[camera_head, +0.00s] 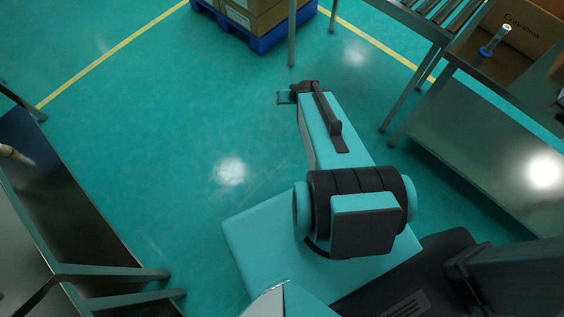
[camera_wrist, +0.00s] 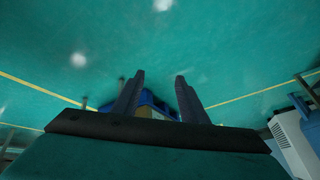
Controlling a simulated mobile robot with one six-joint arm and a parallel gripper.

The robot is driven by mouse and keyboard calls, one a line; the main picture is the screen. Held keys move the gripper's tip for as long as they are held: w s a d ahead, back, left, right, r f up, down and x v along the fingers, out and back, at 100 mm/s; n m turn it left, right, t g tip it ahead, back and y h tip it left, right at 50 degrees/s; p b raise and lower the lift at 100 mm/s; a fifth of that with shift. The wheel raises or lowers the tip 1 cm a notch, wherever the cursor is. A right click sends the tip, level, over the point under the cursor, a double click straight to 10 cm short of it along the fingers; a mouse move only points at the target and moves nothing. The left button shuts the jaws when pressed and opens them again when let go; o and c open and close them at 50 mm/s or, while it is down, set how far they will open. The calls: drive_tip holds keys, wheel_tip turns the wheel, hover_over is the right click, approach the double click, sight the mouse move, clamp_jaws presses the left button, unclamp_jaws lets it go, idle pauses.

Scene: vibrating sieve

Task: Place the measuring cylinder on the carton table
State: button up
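The measuring cylinder (camera_head: 495,40) is a small clear tube with a blue end, at the upper right of the head view. It appears to stand on a brown surface of the metal table (camera_head: 466,62), beside a carton (camera_head: 532,24). I take this to be the carton table, though I cannot be sure. My gripper (camera_head: 288,97) is well to the left of it, over open floor. In the wrist view my gripper (camera_wrist: 160,80) has its two dark fingers spread, with nothing held between them. The cylinder cannot be made out in the wrist view.
A blue pallet (camera_head: 262,43) with cartons (camera_head: 258,14) stands on the floor at the top. Rollers (camera_head: 444,10) lie beside the metal table. A dark metal table (camera_head: 62,190) is at the left, with a pale-tipped object (camera_head: 14,154) at its edge. The green floor between is clear.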

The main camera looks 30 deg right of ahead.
drive_tip(key=s+a+f+n+g+y, duration=0.2)
drive_tip(key=s+a+f+g, duration=0.45)
drive_tip(key=s+a, duration=0.65)
drive_tip(key=s+a+f+n+g+h, duration=0.1)
drive_tip(key=s+g, duration=0.4)
drive_tip(key=s, duration=0.9)
drive_tip(key=shift+a+f+n+h, duration=0.3)
drive_tip(key=shift+a+f+h, duration=0.2)
drive_tip(key=shift+a+h, duration=0.2)
drive_tip(key=shift+c, duration=1)
drive_tip(key=shift+a, duration=0.15)
